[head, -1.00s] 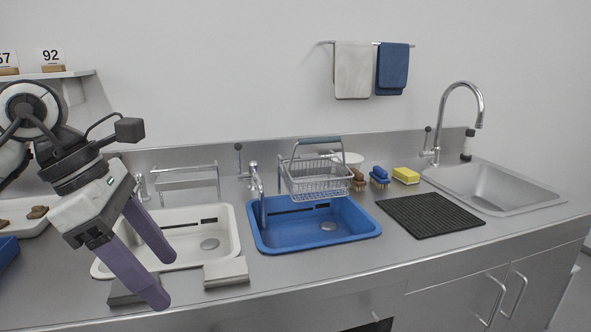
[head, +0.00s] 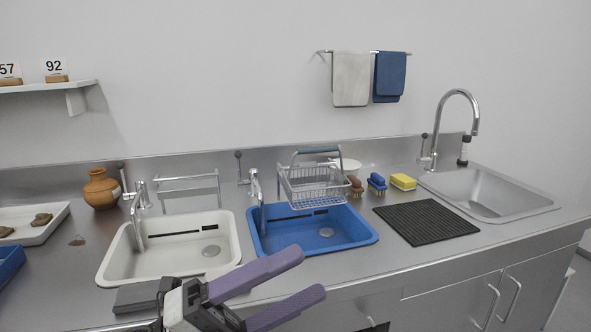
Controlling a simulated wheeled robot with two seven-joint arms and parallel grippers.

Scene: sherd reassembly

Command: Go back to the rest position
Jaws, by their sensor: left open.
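My left gripper (head: 312,272) is at the bottom middle of the head view, in front of the counter's front edge. Its two purple fingers point right and are spread apart with nothing between them. It is below and in front of the blue basin (head: 262,238). My right gripper is not in the view. A brown clay jar (head: 103,190) stands upright at the back left of the counter. Sherds (head: 41,219) lie in a white tray (head: 40,235) at the left, and a small sherd (head: 77,241) lies on the counter beside it.
A white basin (head: 110,262) is left of the blue one, with a dark grey block (head: 136,296) in front. Brushes (head: 376,183), a yellow sponge (head: 403,181), a black mat (head: 425,220) and a steel sink (head: 490,192) are right.

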